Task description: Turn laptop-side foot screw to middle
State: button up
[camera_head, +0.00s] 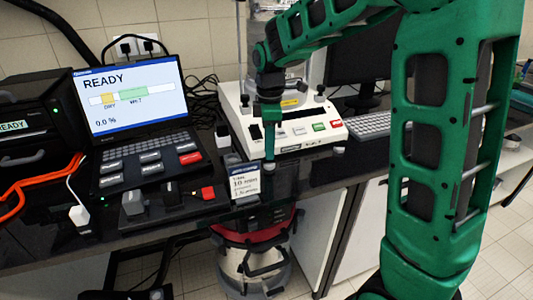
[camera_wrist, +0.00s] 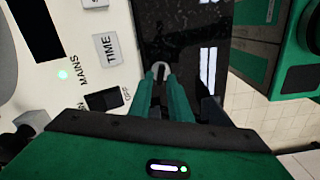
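The cream sieve shaker base (camera_head: 243,122) stands on the black bench, its front panel towards me. The laptop-side foot screw (camera_head: 268,168) is a small pale knob at its front left, low near the bench top. My gripper (camera_head: 269,158) points down at this screw. In the wrist view the screw's pale rounded end (camera_wrist: 159,67) shows at the tips of my two green fingers (camera_wrist: 160,80). The fingers are narrowly apart, with the screw at or between them; whether they grip it is unclear. The other front foot screw (camera_head: 338,150) is at the right.
The laptop (camera_head: 130,95) at left reads READY, 0.0 %, with a yellow DRY and a green WET zone. A small white card (camera_head: 244,183) stands close left of my gripper. A keyboard (camera_head: 368,125) lies right. In the wrist view the shaker's TIME and MAINS panel (camera_wrist: 85,50) is close left.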

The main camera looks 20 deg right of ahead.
jog(key=shift+f, duration=1.05)
grip_shut()
jog(key=shift+a, duration=0.25)
jog(key=shift+d, duration=0.25)
